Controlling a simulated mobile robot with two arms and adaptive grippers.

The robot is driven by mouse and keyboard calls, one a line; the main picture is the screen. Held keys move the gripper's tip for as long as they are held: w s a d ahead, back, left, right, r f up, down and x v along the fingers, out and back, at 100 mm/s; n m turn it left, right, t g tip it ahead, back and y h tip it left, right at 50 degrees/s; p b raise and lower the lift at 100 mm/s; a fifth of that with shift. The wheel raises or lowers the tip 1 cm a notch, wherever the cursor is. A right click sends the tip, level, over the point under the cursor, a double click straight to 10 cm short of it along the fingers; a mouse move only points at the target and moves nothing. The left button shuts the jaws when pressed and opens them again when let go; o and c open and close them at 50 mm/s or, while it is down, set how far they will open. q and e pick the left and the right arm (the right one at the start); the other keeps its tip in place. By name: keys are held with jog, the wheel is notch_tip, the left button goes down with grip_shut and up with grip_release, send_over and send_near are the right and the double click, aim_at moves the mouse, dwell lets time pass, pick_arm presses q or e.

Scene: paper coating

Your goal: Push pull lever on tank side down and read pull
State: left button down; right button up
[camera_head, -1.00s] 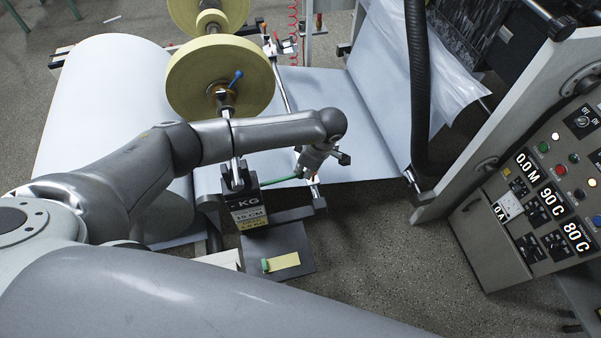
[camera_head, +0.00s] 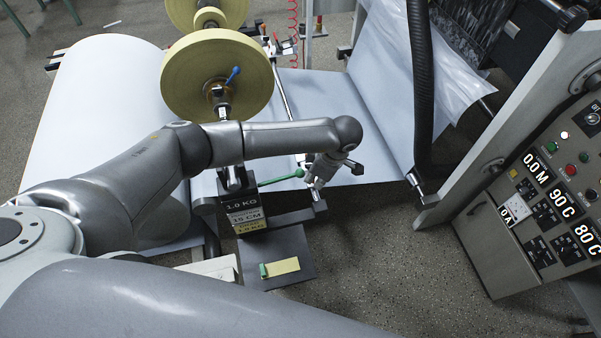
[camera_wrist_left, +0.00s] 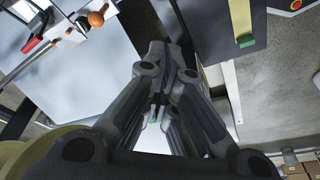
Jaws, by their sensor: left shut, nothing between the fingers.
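The green lever (camera_head: 282,179) sticks out to the right from the dark box with the pull readout (camera_head: 243,206), whose top line reads 1.0 KG. Lines below read 15 CM and, on yellow, what looks like 1.0 KG. My left gripper (camera_head: 316,186) points down just right of the lever's rounded end; I cannot tell whether they touch. In the left wrist view its fingers (camera_wrist_left: 165,55) are closed together with nothing held, and a small green spot shows low between the finger links. My right gripper is out of view.
A dark plate with a yellow pad (camera_head: 285,266) and green clip sits in front of the box. Yellow rolls (camera_head: 190,75) and a white web (camera_head: 330,125) lie behind. A black hose (camera_head: 420,90) hangs at right, by the control cabinet (camera_head: 480,255). Floor shows between.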

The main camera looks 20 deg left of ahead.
pick_arm(q)
jog(key=v, duration=1.2)
